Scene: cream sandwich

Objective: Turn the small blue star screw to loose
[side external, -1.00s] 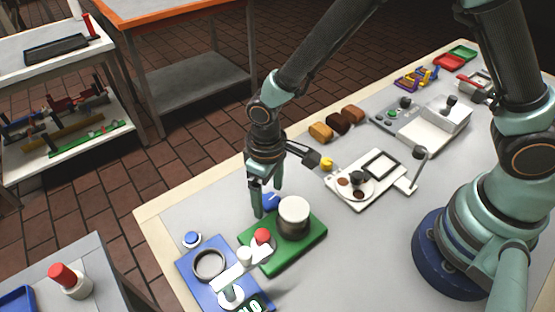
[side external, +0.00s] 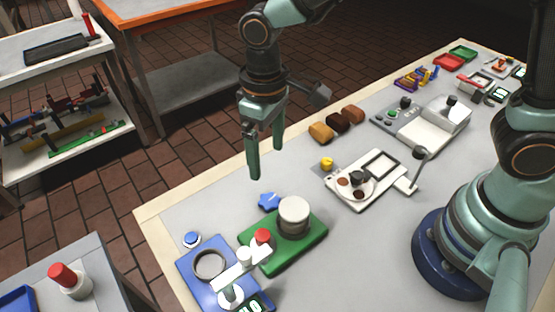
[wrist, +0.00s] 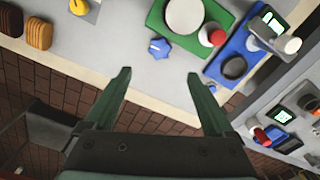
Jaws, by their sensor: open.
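The small blue star screw (side external: 269,201) sits at the back left edge of a green base (side external: 302,252), beside a white-topped round cylinder (side external: 294,211). In the wrist view the star screw (wrist: 160,48) lies beyond the fingertips, roughly between their lines. My gripper (side external: 266,163) is open and empty. It hangs above and behind the screw, clear of it, with its fingers pointing down. In the wrist view my gripper (wrist: 158,76) shows two green fingers spread apart with nothing between them.
A blue base (side external: 196,268) with a dark ring and a white arm stands left of the green base. Brown and tan blocks (side external: 338,123) line the back edge. Table between is clear.

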